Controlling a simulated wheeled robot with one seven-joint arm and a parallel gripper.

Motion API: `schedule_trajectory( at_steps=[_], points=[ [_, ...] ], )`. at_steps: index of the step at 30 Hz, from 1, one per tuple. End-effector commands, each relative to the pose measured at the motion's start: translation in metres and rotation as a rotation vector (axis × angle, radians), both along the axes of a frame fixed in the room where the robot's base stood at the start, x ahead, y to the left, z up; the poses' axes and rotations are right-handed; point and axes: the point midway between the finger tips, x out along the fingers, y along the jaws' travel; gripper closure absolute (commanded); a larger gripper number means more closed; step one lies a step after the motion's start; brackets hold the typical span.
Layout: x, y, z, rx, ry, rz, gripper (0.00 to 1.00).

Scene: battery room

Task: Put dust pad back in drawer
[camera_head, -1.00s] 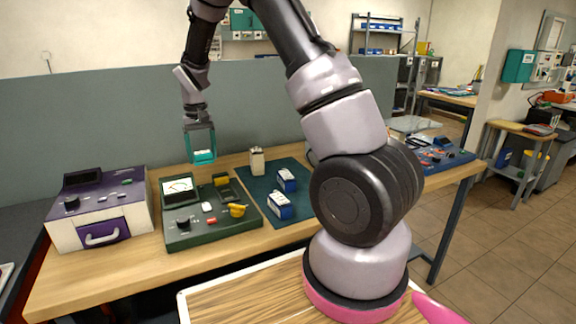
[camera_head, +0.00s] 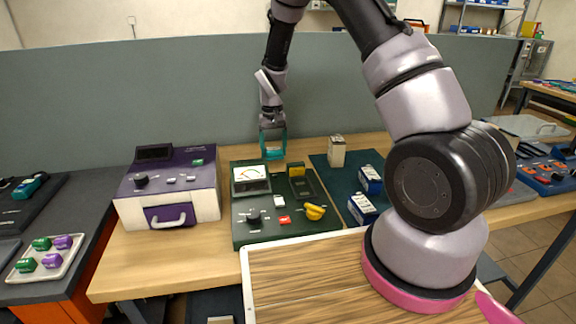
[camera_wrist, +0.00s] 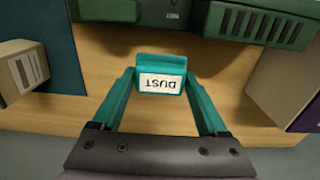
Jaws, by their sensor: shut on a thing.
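My gripper (camera_head: 272,140) is shut on the dust pad (camera_wrist: 161,82), a teal block with a white label reading DUST, upside down in the wrist view. In the head view the teal pad (camera_head: 273,150) hangs between the fingers, just behind the green meter panel (camera_head: 240,207) and apart from it as far as I can tell. A purple and white box (camera_head: 208,205) stands to the left on the bench. It has a purple drawer front (camera_head: 155,214) with a pale handle, which looks closed. Whether this is the task's drawer I cannot tell.
A white tray (camera_head: 30,275) with green and purple pieces is at far left. A grey partition (camera_head: 200,90) closes the back.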

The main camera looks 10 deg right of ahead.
Motion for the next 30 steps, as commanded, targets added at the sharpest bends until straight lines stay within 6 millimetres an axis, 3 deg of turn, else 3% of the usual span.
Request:
schedule_trajectory(
  at_steps=[3, 10, 15, 26, 27, 29, 30],
  points=[
    [0.0, 0.0, -0.02, 0.0, 0.002, -0.001, 0.76],
    [0.0, 0.0, -0.038, 0.0, 0.001, 0.001, 0.76],
    [0.0, 0.0, -0.063, 0.0, 0.002, 0.001, 0.76],
    [0.0, 0.0, -0.068, 0.001, 0.0, 0.0, 0.76],
    [0.0, 0.0, -0.069, 0.001, -0.001, 0.0, 0.2],
    [0.0, 0.0, -0.068, 0.001, -0.001, 0.0, 0.0],
    [0.0, 0.0, -0.068, 0.001, -0.001, 0.0, 0.0]
  ],
)
